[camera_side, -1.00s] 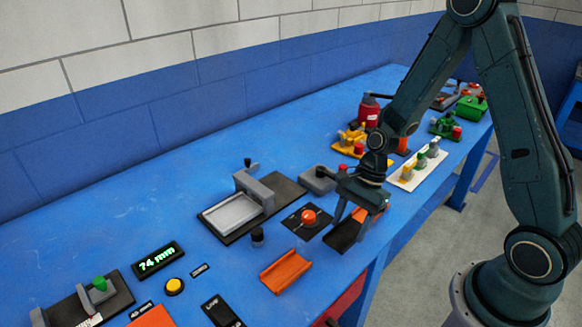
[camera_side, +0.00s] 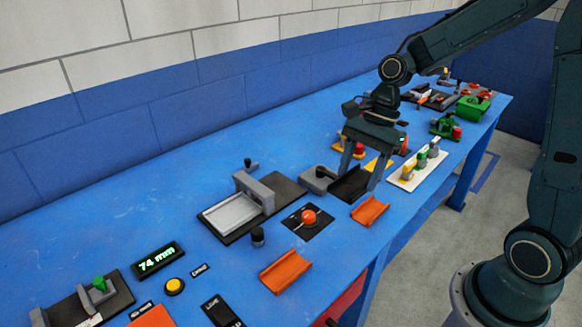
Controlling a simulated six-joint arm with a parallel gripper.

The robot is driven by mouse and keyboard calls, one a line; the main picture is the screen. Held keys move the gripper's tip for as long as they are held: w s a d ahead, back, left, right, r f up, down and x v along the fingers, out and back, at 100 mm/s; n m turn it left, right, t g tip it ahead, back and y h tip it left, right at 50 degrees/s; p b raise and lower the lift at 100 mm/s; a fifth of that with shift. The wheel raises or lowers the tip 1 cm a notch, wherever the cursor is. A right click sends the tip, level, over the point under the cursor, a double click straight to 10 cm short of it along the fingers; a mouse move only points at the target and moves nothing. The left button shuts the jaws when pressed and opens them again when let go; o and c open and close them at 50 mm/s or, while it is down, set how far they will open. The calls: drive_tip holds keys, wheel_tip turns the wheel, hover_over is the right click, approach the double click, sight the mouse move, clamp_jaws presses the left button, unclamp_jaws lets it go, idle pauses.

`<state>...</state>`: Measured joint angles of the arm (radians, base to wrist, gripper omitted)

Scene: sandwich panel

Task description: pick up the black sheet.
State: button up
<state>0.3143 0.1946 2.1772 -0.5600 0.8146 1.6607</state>
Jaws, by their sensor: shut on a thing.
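The black sheet (camera_side: 349,187) is a dark flat piece between the two fingers of my gripper (camera_side: 354,178). My gripper is shut on it, one finger at each side. The orange tray is empty. The sheet's rear part is partly hidden by my gripper.
A second orange tray (camera_side: 286,271) lies nearer. A white board with coloured knobs (camera_side: 408,178) is on the right. The left rear table (camera_side: 130,205) is clear.

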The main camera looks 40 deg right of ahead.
drive_tip(key=shift+r, duration=0.2)
drive_tip(key=shift+w, duration=0.1)
idle(0.4)
drive_tip(key=shift+w, duration=0.6)
drive_tip(key=w+a+f, duration=0.3)
drive_tip(key=w+a, duration=0.1)
drive_tip(key=w, duration=0.4)
drive_tip(key=w+a+f, duration=0.2)
drive_tip(key=w+a, duration=0.3)
drive_tip(key=w, duration=0.4)
drive_tip(key=w+a+f, duration=0.3)
drive_tip(key=w+a, duration=0.2)
drive_tip(key=w, duration=0.4)
drive_tip(key=shift+f, duration=0.3)
drive_tip(key=shift+a+f, duration=0.1)
approach(226, 216)
drive_tip(key=shift+s+a+f, duration=0.1)
drive_tip(key=shift+a+f, duration=0.55)
drive_tip(key=shift+a, duration=0.2)
drive_tip(key=shift+f, duration=1.6)
